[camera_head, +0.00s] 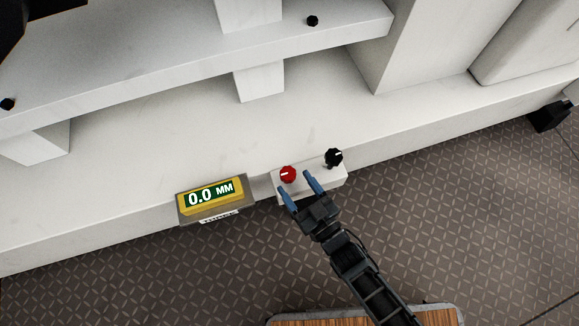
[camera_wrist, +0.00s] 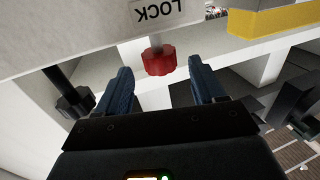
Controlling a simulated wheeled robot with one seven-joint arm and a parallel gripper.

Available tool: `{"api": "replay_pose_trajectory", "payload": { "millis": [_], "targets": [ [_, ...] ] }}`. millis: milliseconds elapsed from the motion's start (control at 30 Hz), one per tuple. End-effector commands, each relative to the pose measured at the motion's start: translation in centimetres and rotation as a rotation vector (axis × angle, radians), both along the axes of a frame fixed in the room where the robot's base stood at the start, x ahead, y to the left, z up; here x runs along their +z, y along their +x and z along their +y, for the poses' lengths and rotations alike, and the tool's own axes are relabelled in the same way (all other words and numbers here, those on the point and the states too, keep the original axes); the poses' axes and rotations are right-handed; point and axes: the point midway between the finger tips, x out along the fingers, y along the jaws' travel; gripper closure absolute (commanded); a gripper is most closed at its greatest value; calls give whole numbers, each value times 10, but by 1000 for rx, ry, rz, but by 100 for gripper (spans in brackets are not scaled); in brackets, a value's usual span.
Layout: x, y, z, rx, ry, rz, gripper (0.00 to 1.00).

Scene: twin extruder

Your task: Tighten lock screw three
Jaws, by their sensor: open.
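A red knob (camera_head: 288,174) with a white mark sits on a small light block (camera_head: 325,184) at the front edge of the white machine. In the wrist view the red knob (camera_wrist: 158,60) is on a stem below a label reading LOCK. My gripper (camera_head: 299,183) is open, with its two blue fingers on either side of the knob in the wrist view (camera_wrist: 163,85). Nothing is held between them. Whether the fingers touch the knob cannot be told.
A black knob (camera_head: 334,157) stands on the same block, close right of my fingers. A yellow display (camera_head: 212,196) reading 0.0 MM is at the left. Small black knobs (camera_head: 312,21) sit on the upper ledge. Patterned floor lies in front.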

Motion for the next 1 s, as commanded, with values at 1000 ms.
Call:
{"api": "replay_pose_trajectory", "payload": {
  "millis": [1000],
  "targets": [
    [0,52,31,-1,0,0,54]
  ]
}}
